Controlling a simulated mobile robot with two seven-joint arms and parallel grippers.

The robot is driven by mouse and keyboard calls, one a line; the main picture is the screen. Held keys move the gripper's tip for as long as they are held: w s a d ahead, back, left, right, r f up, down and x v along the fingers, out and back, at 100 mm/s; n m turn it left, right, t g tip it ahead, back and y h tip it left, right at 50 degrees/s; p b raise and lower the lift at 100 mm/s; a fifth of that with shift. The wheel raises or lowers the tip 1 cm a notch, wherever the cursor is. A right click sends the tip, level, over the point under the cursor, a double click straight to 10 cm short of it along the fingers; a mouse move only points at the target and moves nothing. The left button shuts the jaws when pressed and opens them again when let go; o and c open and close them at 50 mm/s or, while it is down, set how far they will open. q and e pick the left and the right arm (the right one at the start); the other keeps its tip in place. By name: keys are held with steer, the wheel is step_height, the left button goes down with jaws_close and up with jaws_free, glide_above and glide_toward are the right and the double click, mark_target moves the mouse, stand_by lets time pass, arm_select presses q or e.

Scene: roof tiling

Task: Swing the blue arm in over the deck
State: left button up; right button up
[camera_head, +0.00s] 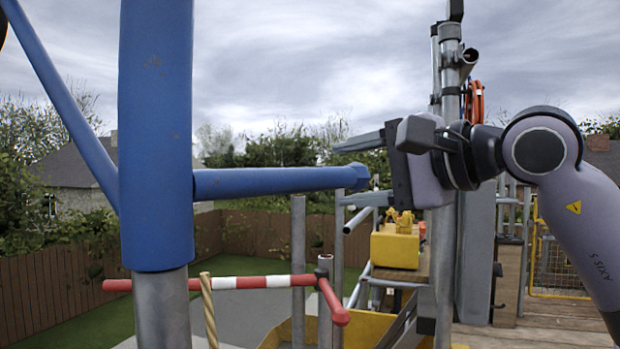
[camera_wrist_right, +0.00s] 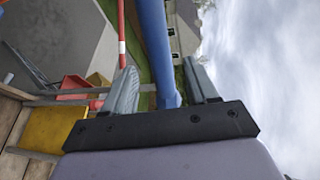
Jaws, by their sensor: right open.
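The blue arm (camera_head: 270,181) reaches out to the right from a blue sleeve (camera_head: 156,130) on a grey post (camera_head: 163,305). It ends in a wider blue end piece. My right gripper (camera_head: 342,174) is open at that end, with one finger above the arm and one below it. In the right wrist view the blue arm (camera_wrist_right: 154,40) lies between the two spread fingers of the gripper (camera_wrist_right: 160,78). I see a gap on each side there, and cannot tell whether anything touches. The wooden deck (camera_head: 560,320) is at the lower right. My left gripper is not in view.
A red and white barrier rail (camera_head: 250,282) and a rope (camera_head: 208,310) are below the blue arm. A blue brace (camera_head: 60,105) slants to the sleeve. Scaffold poles (camera_head: 445,250) and a yellow box (camera_head: 394,247) stand behind my right gripper. Open sky is above the arm.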

mark_target(328, 176)
steer(key=p+x, duration=0.1)
steer(key=x, duration=0.4)
steer(key=shift+a, duration=0.1)
steer(key=shift+w+a+f+p, duration=0.15)
steer(key=shift+w+a+p, duration=0.2)
steer(key=shift+w+a, duration=0.1)
jaws_close()
